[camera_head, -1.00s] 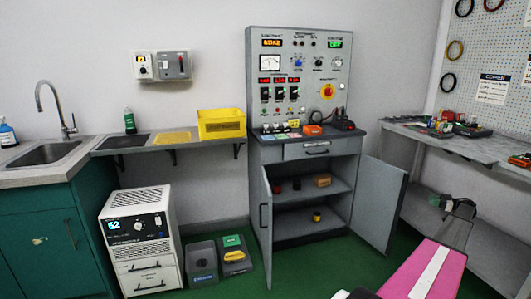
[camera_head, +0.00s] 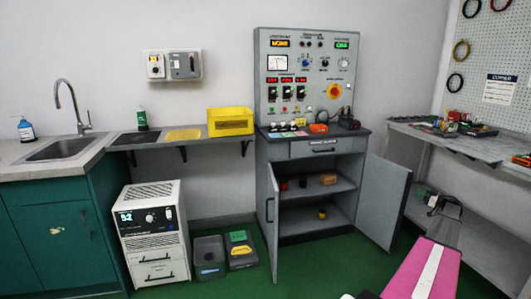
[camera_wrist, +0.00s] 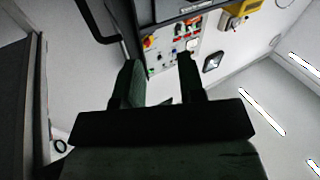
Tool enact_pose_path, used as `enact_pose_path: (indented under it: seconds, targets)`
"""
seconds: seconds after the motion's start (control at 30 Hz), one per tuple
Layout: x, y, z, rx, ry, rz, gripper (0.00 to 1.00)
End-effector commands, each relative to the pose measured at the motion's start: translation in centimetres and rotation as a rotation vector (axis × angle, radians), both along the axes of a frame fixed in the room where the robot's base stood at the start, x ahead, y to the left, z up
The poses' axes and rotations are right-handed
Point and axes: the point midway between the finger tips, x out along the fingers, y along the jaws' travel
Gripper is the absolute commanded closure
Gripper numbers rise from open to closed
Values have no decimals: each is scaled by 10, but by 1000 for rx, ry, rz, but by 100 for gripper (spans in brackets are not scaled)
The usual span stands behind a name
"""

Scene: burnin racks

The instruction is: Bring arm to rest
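My gripper (camera_wrist: 158,75) shows in the wrist view. Its two dark fingers stand apart with nothing between them, so it is open and empty. Beyond the fingers, the wrist view shows the tilted control panel (camera_wrist: 180,45), some distance off. In the head view my pink arm link with a white stripe (camera_head: 425,262) reaches up from the lower right. The arm's far end, in front of the right bench, is small and its fingers cannot be made out there.
A grey cabinet (camera_head: 322,148) with open doors stands at the middle; its right door (camera_head: 380,206) swings toward my arm. The right workbench (camera_head: 470,143) carries tools. A white unit (camera_head: 152,238) and bins (camera_head: 208,254) stand at left. Green floor (camera_head: 330,265) is clear before the cabinet.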

Motion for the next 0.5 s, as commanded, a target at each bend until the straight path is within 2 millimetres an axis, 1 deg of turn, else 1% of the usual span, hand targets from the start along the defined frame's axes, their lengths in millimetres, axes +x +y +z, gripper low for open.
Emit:
enact_pose_path:
  seconds: [0.03,0.07,0.17,0.2,0.27,0.3,0.37,0.4,0.47,0.5]
  targets:
    - [6,24,6,-3,-18,-38,64]
    - [11,35,9,-5,-29,-68,64]
    - [29,77,21,-11,-65,-185,64]
    - [36,97,27,-13,-79,-243,64]
    - [45,128,34,-15,-91,-334,64]
    - [49,147,39,-15,-94,-397,64]
    - [53,175,44,-16,-89,-489,64]
    - [54,193,46,-18,-79,-549,64]
    - [53,220,48,-19,-55,-634,64]
    - [51,237,48,-20,-32,-690,64]
